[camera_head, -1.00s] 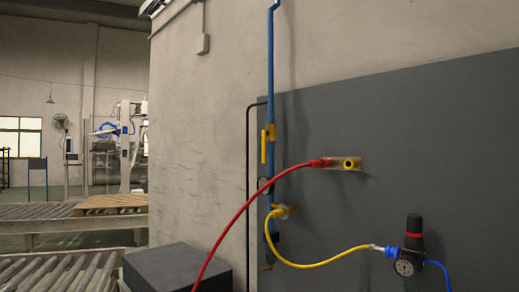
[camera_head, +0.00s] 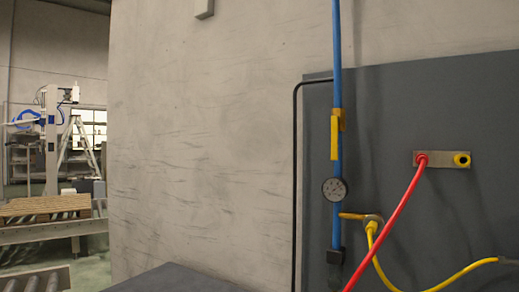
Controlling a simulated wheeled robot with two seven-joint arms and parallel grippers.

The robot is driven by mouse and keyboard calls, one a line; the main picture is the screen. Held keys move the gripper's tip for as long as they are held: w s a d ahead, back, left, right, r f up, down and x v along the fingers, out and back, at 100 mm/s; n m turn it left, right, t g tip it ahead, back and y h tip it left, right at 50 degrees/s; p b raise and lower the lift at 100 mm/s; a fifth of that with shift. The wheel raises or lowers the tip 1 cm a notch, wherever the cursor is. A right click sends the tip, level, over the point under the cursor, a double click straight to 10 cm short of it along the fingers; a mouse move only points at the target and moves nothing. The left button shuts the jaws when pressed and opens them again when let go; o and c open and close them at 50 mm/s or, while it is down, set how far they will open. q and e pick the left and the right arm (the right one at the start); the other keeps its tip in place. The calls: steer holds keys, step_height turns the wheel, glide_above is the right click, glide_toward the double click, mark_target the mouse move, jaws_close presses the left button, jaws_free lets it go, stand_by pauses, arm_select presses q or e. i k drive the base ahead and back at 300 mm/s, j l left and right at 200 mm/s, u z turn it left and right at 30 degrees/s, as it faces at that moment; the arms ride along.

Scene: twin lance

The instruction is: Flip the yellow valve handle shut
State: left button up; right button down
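The yellow valve handle (camera_head: 335,137) is on the blue vertical pipe (camera_head: 337,50), right of the middle of the head view. It points straight down, in line with the pipe. A round pressure gauge (camera_head: 334,189) sits on the pipe below it. Neither of my grippers shows in the head view, so nothing of mine touches the handle.
A red hose (camera_head: 398,220) runs from a plate with a yellow ring socket (camera_head: 462,160) on the dark wall panel (camera_head: 440,105). A yellow hose (camera_head: 385,273) hangs from a fitting on the pipe. A dark box top (camera_head: 175,279) stands in front, and a roller conveyor (camera_head: 60,229) is at left.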

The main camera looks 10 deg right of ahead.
mark_target(335, 119)
steer(key=i+j, duration=0.15)
steer(key=j, duration=0.2)
steer(key=i+j, duration=0.2)
steer(key=j, duration=0.15)
steer(key=i+j, duration=0.15)
steer(key=j, duration=0.25)
steer(key=l+z, duration=0.05)
